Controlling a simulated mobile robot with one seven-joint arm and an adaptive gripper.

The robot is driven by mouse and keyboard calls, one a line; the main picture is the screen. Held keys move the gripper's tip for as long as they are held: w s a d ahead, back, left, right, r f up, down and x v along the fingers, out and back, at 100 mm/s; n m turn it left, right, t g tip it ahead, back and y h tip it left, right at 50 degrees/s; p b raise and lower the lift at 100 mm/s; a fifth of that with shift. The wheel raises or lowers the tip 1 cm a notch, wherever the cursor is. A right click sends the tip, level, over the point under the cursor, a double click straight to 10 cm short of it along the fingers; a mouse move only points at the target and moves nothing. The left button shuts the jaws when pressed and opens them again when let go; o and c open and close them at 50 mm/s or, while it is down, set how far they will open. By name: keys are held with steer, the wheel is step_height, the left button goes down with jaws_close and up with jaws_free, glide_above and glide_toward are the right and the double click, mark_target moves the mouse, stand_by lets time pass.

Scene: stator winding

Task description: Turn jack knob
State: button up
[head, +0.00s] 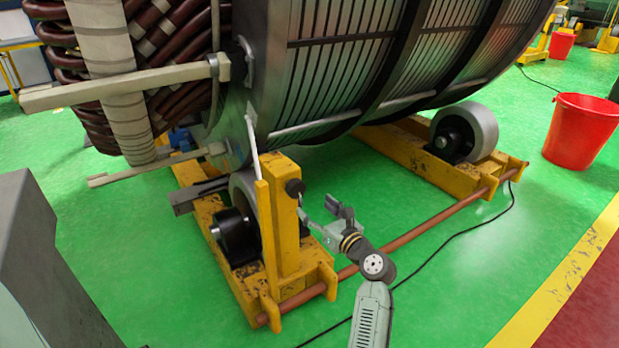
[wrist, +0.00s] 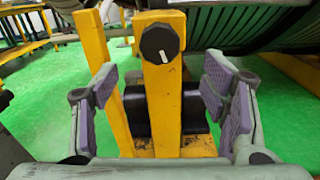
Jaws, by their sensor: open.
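The jack knob (wrist: 160,43) is a black round knob with a white pointer mark, on the face of a yellow post (wrist: 162,105). In the head view the knob (head: 294,187) shows on the right side of the yellow post (head: 285,220). My gripper (wrist: 160,90) is open, its two grey-purple pads wide apart on either side of the post and below the knob. In the head view my gripper (head: 326,211) is to the right of the knob, apart from it. Nothing is between the pads.
A large stator (head: 330,60) rests on rollers (head: 467,132) in yellow cradles above the green floor. A brown rod (head: 420,222) links the cradles low down. A black cable (head: 455,237) lies on the floor. A red bucket (head: 578,132) stands at right. A thin yellow upright (wrist: 108,75) stands left of the post.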

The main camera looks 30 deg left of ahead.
mark_target(298, 193)
steer(key=shift+m, duration=0.4)
steer(key=x, duration=1)
steer(key=shift+a+f, duration=0.1)
steer(key=shift+a, duration=0.25)
steer(key=c, duration=1.1)
steer(key=shift+c, duration=0.2)
steer(key=shift+n, duration=0.3)
